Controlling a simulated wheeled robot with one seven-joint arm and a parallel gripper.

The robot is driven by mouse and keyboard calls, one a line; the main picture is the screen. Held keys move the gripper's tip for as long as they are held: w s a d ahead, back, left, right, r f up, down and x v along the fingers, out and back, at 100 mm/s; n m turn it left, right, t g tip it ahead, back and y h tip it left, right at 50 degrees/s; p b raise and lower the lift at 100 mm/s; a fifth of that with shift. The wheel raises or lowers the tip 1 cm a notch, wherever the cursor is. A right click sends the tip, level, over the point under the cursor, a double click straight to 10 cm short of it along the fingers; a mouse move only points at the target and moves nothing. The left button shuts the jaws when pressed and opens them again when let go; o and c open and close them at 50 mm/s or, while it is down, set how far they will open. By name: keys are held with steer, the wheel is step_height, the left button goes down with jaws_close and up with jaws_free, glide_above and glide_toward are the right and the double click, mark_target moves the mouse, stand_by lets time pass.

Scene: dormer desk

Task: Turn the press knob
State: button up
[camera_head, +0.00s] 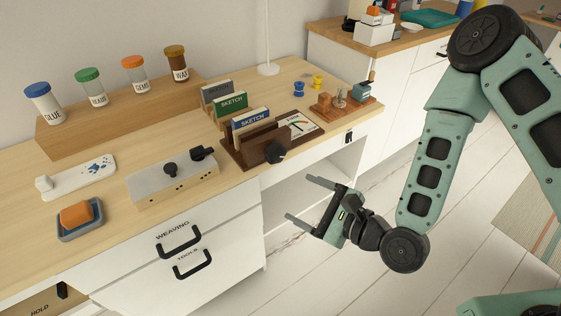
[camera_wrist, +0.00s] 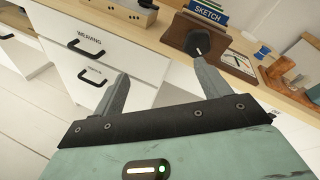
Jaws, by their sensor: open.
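A large dark knob (camera_head: 275,152) with a pale mark is at the front of a brown wooden press (camera_head: 232,153), which holds upright sketch books (camera_head: 250,119). The knob also shows in the wrist view (camera_wrist: 198,43), with the press (camera_wrist: 229,66) behind and to its right. My gripper (camera_head: 305,199) is open and empty. It hangs in front of the desk, below and to the right of the knob and apart from it. In the wrist view the gap between my fingertips (camera_wrist: 160,72) faces the desk front, with the knob above the right finger.
A metal box (camera_head: 173,184) with black knobs stands left of the press. A card with a dial (camera_head: 301,124) and a wooden tool stand (camera_head: 345,107) are to its right. Drawers with black handles (camera_head: 179,242) are below. The floor (camera_head: 330,275) around my gripper is clear.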

steer(key=d+f+m+t+h, duration=0.1)
steer(key=d+m+t, duration=0.3)
steer(key=m, duration=0.4)
steer(key=m+b, duration=0.1)
steer(key=b, duration=1)
glide_toward(279, 154)
steer(key=shift+t+h, duration=0.4)
steer(key=x, duration=0.5)
steer(key=b+x, duration=0.1)
steer(key=x, duration=0.3)
steer(key=shift+w+a+f, duration=0.2)
steer(key=shift+a, duration=0.3)
steer(key=c, duration=1)
